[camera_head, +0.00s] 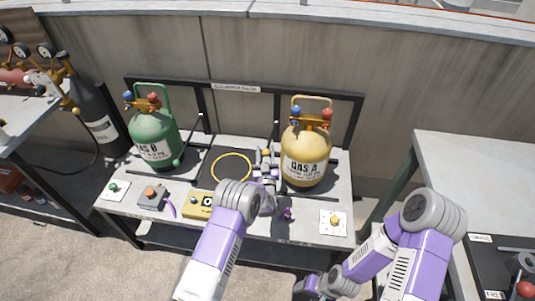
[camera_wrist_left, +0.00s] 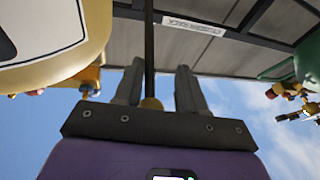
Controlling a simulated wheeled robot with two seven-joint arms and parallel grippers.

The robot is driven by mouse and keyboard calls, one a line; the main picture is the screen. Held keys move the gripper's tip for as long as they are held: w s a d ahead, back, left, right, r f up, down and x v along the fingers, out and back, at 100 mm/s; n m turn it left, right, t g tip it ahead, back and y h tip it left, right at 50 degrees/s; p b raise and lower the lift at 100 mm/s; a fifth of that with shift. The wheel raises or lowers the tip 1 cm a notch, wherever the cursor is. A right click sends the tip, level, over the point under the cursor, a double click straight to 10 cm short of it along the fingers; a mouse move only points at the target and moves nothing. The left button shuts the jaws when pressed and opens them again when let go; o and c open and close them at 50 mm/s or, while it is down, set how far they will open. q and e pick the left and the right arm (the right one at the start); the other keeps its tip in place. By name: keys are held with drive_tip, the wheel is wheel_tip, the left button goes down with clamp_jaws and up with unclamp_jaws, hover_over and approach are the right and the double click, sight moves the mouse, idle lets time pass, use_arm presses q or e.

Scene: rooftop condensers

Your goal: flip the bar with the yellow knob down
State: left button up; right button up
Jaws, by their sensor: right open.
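The yellow knob (camera_head: 267,151) shows small at my left gripper, behind the middle of the bench. In the left wrist view the dark bar (camera_wrist_left: 149,45) runs down between my fingers, with its yellow knob (camera_wrist_left: 151,103) near the finger bases. My left gripper (camera_head: 265,163) has its fingers apart, one on each side of the bar, in the left wrist view (camera_wrist_left: 160,70). The bar lies nearer the left-hand finger; I cannot tell whether it touches. My right gripper (camera_head: 306,290) is low at the bottom of the head view, in front of the bench, and open; its fingertips are hard to make out.
A yellow gas cylinder (camera_head: 304,157) stands close right of my left gripper, a green one (camera_head: 154,139) further left. A yellow ring (camera_head: 232,168) lies on a dark plate. A yellow box (camera_head: 199,205) and a yellow-button plate (camera_head: 334,222) sit along the front.

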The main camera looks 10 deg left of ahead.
use_arm(q)
drive_tip(key=shift+o, duration=0.6)
drive_tip(key=shift+a+r, duration=0.1)
drive_tip(key=shift+a, duration=0.1)
drive_tip(key=shift+d, duration=0.2)
drive_tip(key=shift+d, duration=0.1)
drive_tip(key=shift+s+d+f, duration=0.1)
drive_tip(key=shift+s+f, duration=0.1)
drive_tip(key=a+p+v, duration=0.1)
drive_tip(key=p+v, duration=0.1)
drive_tip(key=v, duration=0.5)
drive_tip(key=shift+d, duration=0.35)
drive_tip(key=shift+s, duration=0.1)
drive_tip(key=shift+c, duration=0.4)
